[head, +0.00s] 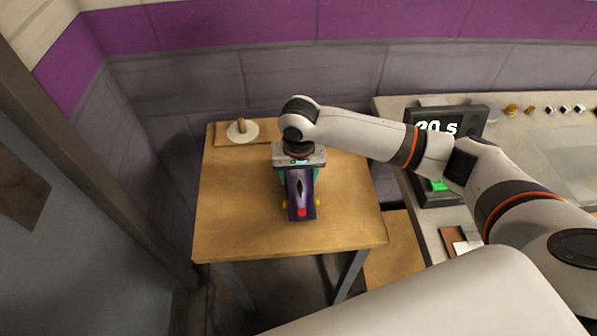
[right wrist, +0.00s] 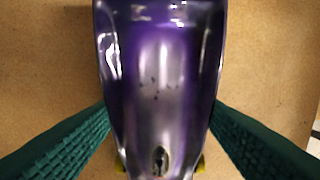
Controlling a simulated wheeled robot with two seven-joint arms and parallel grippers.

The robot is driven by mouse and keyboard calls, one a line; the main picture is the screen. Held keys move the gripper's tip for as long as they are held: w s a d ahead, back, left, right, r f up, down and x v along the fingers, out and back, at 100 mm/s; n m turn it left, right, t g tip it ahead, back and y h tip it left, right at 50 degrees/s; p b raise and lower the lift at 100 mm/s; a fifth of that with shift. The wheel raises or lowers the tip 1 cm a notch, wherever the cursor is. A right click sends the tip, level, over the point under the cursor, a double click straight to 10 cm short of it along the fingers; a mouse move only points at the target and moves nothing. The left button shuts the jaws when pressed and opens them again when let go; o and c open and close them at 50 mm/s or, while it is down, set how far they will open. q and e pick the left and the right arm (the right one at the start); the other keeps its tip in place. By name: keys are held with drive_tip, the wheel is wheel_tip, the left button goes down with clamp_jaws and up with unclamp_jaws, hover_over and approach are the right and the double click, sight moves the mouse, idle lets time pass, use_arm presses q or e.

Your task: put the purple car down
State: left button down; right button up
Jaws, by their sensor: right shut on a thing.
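The purple car (head: 301,196) is glossy, with yellow wheels and a red spot at its near end. It is over the middle of the small wooden table (head: 230,220). My right gripper (head: 299,178) reaches down from above and is shut on the car. In the right wrist view the purple car (right wrist: 160,80) fills the middle, with the green fingers (right wrist: 160,135) pressed on both sides. I cannot tell whether the wheels touch the table top. My left gripper is not in view.
A round white disc with a peg (head: 242,130) stands on a wooden board at the table's back left. A dark timer box (head: 445,122) stands on the counter to the right. The table is clear left of the car and in front of it.

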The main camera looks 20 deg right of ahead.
drive_tip(key=o, duration=1.2)
drive_tip(key=shift+c, duration=0.2)
